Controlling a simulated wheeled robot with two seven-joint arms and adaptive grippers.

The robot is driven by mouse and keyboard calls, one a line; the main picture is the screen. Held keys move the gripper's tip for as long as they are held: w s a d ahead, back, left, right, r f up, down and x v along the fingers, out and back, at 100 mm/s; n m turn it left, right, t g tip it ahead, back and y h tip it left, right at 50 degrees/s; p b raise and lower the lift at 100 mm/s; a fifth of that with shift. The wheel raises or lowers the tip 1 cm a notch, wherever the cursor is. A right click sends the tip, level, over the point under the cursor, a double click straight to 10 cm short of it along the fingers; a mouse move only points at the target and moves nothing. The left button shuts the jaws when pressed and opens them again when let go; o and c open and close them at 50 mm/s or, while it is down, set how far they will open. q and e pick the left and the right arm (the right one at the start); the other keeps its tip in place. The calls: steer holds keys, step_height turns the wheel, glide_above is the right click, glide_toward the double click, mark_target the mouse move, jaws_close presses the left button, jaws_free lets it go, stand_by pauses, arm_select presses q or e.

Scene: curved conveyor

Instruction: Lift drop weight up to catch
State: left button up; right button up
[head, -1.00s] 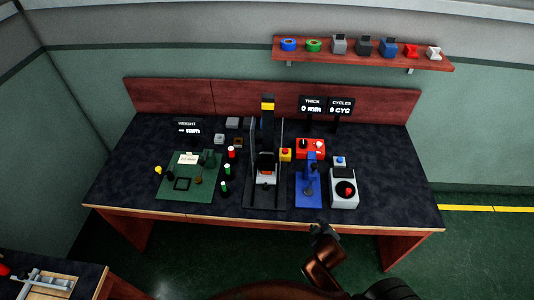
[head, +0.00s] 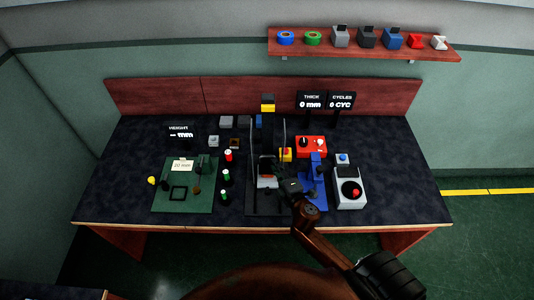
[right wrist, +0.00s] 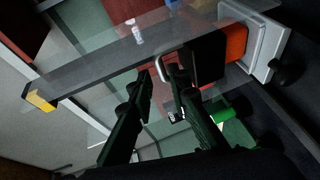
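The drop tester stands mid-bench, with a dark column (right wrist: 130,58) and clear guard panels (head: 284,140). Its yellow top end (head: 268,103) shows in the head view, and a yellow end (right wrist: 40,100) in the tilted right wrist view. Low on the column is the drop weight, a black block (right wrist: 205,60) beside an orange part (right wrist: 237,42) and a light grey plate (right wrist: 264,48). A pale loop handle (right wrist: 159,66) sticks out from it. My right gripper (right wrist: 162,80) has its fingers apart near this handle; contact is unclear. My left gripper is out of view.
A blue press (head: 314,182) and a grey box with a red button (head: 349,188) stand right of the tester. A red control box (head: 311,147) is behind. A green mat (head: 184,204) and several small bottles lie left. Two displays (head: 326,101) stand at the back.

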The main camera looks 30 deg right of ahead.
mark_target(269, 157)
steer(key=x, duration=0.5)
steer(key=shift+w+a, duration=0.15)
steer(key=shift+w, duration=0.15)
steer(key=shift+w+f, duration=0.1)
steer(key=shift+w, duration=0.6)
steer(key=shift+d, duration=0.2)
jaws_close()
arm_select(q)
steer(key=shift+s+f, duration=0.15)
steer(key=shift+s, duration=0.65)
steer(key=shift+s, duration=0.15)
arm_select(e)
steer(key=shift+f, duration=0.1)
